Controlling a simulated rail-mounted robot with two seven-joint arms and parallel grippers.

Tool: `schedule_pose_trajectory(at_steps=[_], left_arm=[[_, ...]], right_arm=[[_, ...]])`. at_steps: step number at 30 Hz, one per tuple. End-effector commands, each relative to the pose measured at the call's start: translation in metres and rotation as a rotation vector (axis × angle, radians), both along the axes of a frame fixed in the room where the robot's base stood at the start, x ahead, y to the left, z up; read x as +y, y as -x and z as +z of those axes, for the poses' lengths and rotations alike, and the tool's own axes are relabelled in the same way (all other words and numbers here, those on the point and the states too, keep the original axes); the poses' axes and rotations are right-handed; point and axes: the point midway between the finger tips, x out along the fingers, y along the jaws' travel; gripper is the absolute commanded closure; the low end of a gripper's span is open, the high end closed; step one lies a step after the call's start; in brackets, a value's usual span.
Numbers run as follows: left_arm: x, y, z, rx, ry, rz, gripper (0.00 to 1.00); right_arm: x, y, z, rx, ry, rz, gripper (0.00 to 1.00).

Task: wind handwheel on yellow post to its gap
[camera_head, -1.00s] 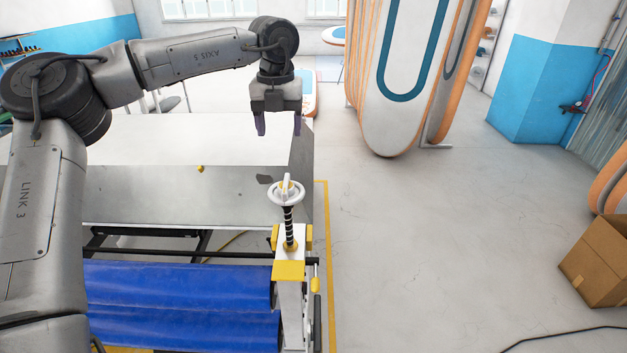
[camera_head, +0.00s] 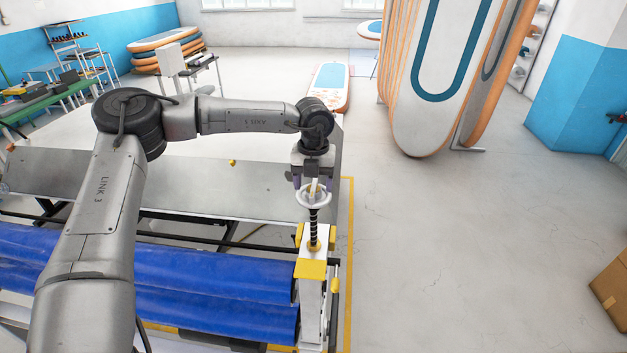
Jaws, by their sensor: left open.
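The white handwheel (camera_head: 303,201) sits on top of a black threaded screw (camera_head: 313,230) that rises from the post with yellow parts (camera_head: 311,270). The post stands at the right end of the blue rollers. My left gripper (camera_head: 312,184) points down at the handwheel, with its fingers open on either side of the wheel's upright handle. Whether the fingers touch the wheel I cannot tell. My right gripper is not in view.
Blue rollers (camera_head: 180,285) lie left of the post, below a grey metal table (camera_head: 200,180). White boards with orange edges (camera_head: 430,90) stand behind. A cardboard box (camera_head: 612,285) is at the right edge. The floor right of the post is clear.

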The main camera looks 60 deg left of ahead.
Motion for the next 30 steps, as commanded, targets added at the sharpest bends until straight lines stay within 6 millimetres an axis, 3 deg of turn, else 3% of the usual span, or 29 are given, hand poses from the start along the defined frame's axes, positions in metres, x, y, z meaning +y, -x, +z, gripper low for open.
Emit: schedule_pose_trajectory(at_steps=[14,30], left_arm=[[0.0002,0.0002,-0.0090,-0.001,0.001,0.000,0.33],[0.0002,0.0002,-0.0086,0.000,0.000,0.000,0.81]], right_arm=[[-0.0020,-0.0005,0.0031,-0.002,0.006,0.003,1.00],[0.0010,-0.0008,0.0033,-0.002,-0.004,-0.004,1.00]])
